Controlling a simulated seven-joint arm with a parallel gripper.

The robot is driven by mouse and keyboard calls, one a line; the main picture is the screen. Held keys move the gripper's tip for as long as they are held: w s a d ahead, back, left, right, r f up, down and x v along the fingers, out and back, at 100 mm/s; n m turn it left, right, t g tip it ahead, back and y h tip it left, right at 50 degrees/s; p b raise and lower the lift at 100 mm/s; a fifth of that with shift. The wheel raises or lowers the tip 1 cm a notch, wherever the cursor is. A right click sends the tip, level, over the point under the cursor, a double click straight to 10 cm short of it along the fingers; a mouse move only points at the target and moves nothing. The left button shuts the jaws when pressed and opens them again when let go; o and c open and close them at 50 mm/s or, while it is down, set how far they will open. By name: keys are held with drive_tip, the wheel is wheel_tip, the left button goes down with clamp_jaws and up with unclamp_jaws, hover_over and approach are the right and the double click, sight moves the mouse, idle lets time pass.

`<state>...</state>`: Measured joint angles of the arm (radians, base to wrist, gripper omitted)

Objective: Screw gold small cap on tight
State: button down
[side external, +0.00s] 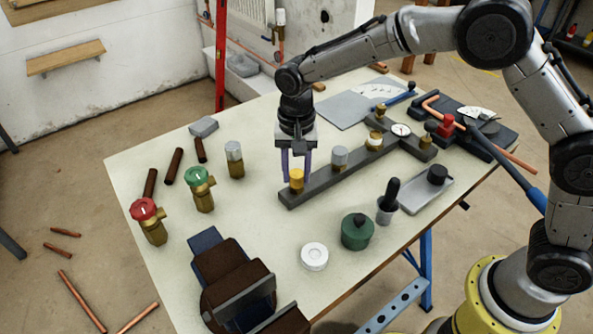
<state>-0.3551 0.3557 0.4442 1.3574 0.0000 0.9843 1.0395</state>
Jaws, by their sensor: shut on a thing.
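The gold small cap (297,179) sits at the near left end of the dark grey manifold bar (322,183) on the table. My gripper (298,170) points straight down over it. Its purple-blue fingers stand on both sides of the cap and are shut on it. The cap looks upright and seated on the bar; its thread is hidden, so I cannot tell how tight it is.
A silver cap (339,157) and a white-banded fitting (375,141) stand further along the bar. A silver-topped valve (235,159), a green-topped valve (199,189) and a red-topped valve (149,221) stand to the left. A green tin (357,231) and white roll (314,256) stand in front.

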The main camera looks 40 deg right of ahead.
drive_tip(key=m, duration=0.7)
drive_tip(key=shift+m, duration=0.4)
drive_tip(key=c, duration=0.7)
unclamp_jaws()
